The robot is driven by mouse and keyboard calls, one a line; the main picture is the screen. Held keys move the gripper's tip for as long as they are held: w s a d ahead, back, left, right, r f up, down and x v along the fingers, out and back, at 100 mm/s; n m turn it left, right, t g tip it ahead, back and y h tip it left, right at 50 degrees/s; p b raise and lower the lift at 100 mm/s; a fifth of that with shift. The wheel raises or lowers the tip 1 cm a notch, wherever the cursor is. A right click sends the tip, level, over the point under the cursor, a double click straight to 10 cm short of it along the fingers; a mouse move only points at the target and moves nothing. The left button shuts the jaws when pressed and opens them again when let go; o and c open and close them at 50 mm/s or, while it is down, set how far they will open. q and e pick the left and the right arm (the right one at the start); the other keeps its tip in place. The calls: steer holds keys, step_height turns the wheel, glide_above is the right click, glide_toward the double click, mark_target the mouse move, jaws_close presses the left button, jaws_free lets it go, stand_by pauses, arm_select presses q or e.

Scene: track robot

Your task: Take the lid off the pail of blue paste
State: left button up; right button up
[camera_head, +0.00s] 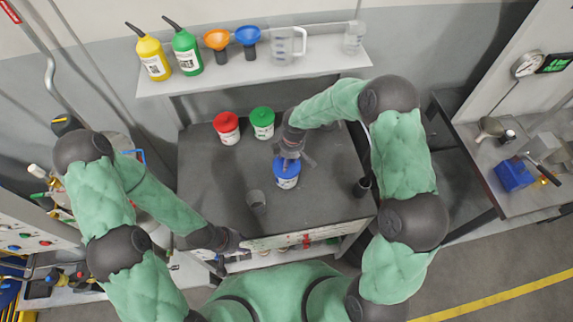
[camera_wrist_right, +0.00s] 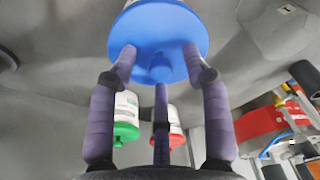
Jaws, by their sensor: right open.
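The pail of blue paste (camera_head: 287,183) stands upright on the dark worktop, near its middle. Its round blue lid (camera_wrist_right: 158,35) with a small knob fills the top of the right wrist view and appears seated on the pail. My right gripper (camera_head: 291,157) is just above the pail, and partly covers it in the head view. In the wrist view its three fingers (camera_wrist_right: 160,65) are spread apart below the lid's face, with nothing between them. Whether the fingertips touch the lid I cannot tell. My left gripper (camera_head: 230,250) is low at the worktop's front left, its fingers unclear.
A red-lidded pail (camera_head: 227,129) and a green-lidded pail (camera_head: 262,123) stand behind. A clear beaker (camera_head: 256,202) is at front left, a dark cup (camera_head: 362,187) at right. The back shelf (camera_head: 330,62) holds bottles, funnels and jugs. The worktop's left side is clear.

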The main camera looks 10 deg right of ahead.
steer(key=shift+c, duration=0.3)
jaws_close()
steer(key=shift+r, duration=0.45)
step_height(320, 180, up, 2)
steer(key=shift+r, duration=0.1)
steer(key=s+a+r+b, duration=0.1)
steer(key=s+a+r, duration=0.8)
steer(key=s, duration=0.1)
steer(key=shift+a+r, duration=0.35)
steer(key=shift+a, duration=0.05)
